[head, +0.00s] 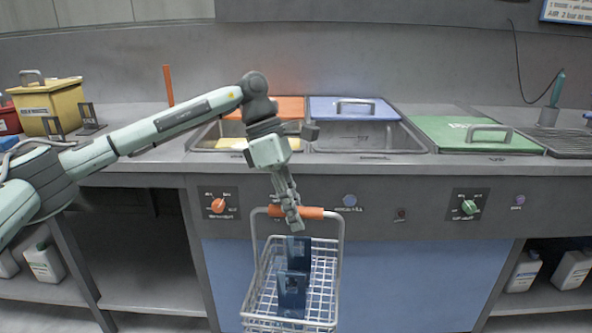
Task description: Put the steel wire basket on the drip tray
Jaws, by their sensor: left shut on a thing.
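The steel wire basket (258,292) hangs in front of the counter, below its front edge. It has a tall wire bail with an orange grip, and dark blue rack-like pieces (292,290) are inside it. My left gripper (291,212) points down and is shut on the orange grip of the handle. The ridged grey drip tray (572,144) lies on the counter at the far right, cut off by the picture edge. My right gripper is not in view.
Sunken tanks sit in the counter, with orange (280,107), blue (355,108) and green (470,133) lids. A yellow box (50,107) stands at the left. A grey holder (548,116) with a teal-handled tool stands behind the drip tray. White jugs (572,270) sit below.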

